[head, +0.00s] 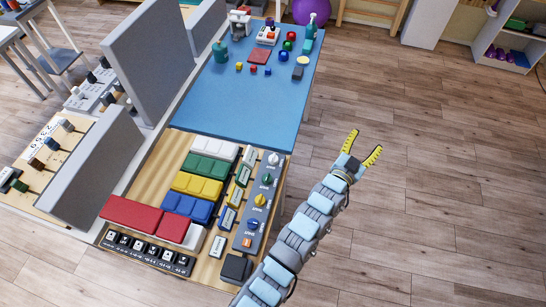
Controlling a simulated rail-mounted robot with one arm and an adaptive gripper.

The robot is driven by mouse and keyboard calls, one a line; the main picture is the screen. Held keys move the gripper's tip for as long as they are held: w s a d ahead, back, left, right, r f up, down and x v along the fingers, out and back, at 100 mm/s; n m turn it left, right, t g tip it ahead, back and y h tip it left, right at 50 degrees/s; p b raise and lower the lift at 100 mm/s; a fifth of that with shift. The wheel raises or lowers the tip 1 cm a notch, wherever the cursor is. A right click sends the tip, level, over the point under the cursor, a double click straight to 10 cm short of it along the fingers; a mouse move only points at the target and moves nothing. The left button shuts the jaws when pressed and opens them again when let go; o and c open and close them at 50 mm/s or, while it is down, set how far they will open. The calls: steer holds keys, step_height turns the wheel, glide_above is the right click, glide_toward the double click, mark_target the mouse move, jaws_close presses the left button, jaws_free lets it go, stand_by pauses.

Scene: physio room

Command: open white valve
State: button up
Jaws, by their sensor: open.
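A white valve knob (273,159) sits at the far end of a grey strip (244,229) on the right side of the wooden panel. Green (267,179), yellow (259,200) and blue (252,225) knobs follow it on the same strip. The white knob's exact turn angle is too small to tell. My gripper (366,143) is open with its yellow-lined fingers spread and empty. It is over the floor, to the right of the panel and apart from the white valve.
Coloured blocks (198,187) and black switches (148,250) cover the wooden panel (150,165). A blue table (250,105) with small objects adjoins it at the back. Grey dividers (155,60) stand on the left. Open wooden floor (440,180) lies to the right.

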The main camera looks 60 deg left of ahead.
steer(key=s+a+f+g+h, duration=0.1)
steer(key=a+f+g, duration=0.1)
steer(key=a, duration=0.3)
steer(key=s+a+f+g+h, duration=0.1)
steer(key=s+a+g, duration=0.1)
steer(key=a, duration=0.3)
steer(key=m+g+h, duration=0.3)
steer(key=g+h, duration=0.4)
steer(key=g, duration=0.2)
glide_toward(272, 157)
steer(key=b+x, duration=0.3)
steer(key=x, duration=0.8)
steer(key=shift+d, duration=0.1)
jaws_close()
